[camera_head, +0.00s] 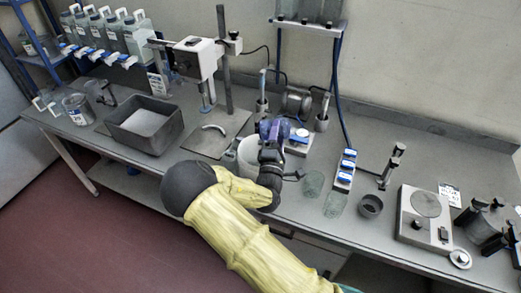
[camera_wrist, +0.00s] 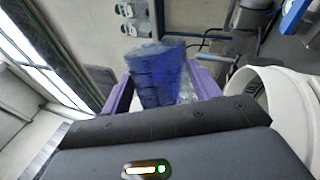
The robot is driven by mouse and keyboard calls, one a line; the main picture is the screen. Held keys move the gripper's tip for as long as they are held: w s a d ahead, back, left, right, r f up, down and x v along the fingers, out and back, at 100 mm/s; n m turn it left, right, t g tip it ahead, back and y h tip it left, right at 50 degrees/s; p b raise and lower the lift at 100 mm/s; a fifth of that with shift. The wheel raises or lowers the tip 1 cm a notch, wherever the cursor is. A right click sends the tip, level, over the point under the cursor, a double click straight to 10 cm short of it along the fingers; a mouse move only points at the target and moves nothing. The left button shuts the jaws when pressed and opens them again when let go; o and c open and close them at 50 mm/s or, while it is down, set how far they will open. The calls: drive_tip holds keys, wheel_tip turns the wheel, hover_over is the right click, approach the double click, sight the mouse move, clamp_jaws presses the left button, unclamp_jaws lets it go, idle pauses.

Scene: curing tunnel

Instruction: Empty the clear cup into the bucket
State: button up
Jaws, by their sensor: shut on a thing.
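My gripper (camera_head: 273,132) is above the bench, beside and partly in front of the white bucket (camera_head: 246,158). Its purple fingers, seen in the wrist view (camera_wrist: 161,88), are shut on the clear cup (camera_wrist: 158,68), which looks see-through with a blue-violet tint. What is inside the cup and how far it tilts cannot be told. In the wrist view the white bucket (camera_wrist: 292,98) stands close at the right, apart from the cup in the picture. In the head view my arm hides part of the bucket, and the held cup is hard to make out.
Two clear vessels (camera_head: 314,183) and a small dark cup (camera_head: 370,206) stand to the right. A scale (camera_head: 424,218) is farther right. A grey bin (camera_head: 144,122) and a stand with a white head (camera_head: 195,58) are left. A blue-switched strip (camera_head: 345,168) lies near the clear vessels.

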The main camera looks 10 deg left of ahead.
sight(267, 138)
drive_tip(key=shift+a+f+n, duration=0.1)
drive_tip(key=shift+n, duration=0.2)
drive_tip(key=shift+a+n+y, duration=0.15)
drive_tip(key=shift+n+y, duration=0.25)
drive_tip(key=shift+n, duration=0.1)
drive_tip(key=shift+a+r+n+y+p, duration=0.3)
drive_tip(key=shift+n+y, duration=0.1)
drive_tip(key=shift+n, duration=0.5)
drive_tip(key=shift+a+r+n+y+p, duration=0.15)
drive_tip(key=shift+a+r+n+y, duration=0.2)
drive_tip(key=shift+n, duration=0.55)
drive_tip(key=shift+a+f+n+y+b, duration=0.15)
drive_tip(key=shift+f+n+y+b, duration=0.3)
drive_tip(key=shift+n, duration=0.45)
drive_tip(key=shift+f, duration=0.2)
drive_tip(key=shift+a+f+n, duration=0.15)
drive_tip(key=shift+n, duration=0.25)
drive_tip(key=shift+s+a+r+n+g+y, duration=0.1)
drive_tip(key=shift+a+n+y, duration=0.15)
drive_tip(key=shift+n, duration=0.25)
drive_tip(key=shift+w+a+r+n+g+y, duration=0.1)
drive_tip(key=shift+n+y, duration=0.2)
drive_tip(key=shift+n, duration=0.2)
drive_tip(key=shift+s+a+n+g+y, duration=0.1)
drive_tip(key=shift+a+n+y, duration=0.15)
drive_tip(key=shift+n, duration=0.25)
drive_tip(key=shift+d, duration=0.15)
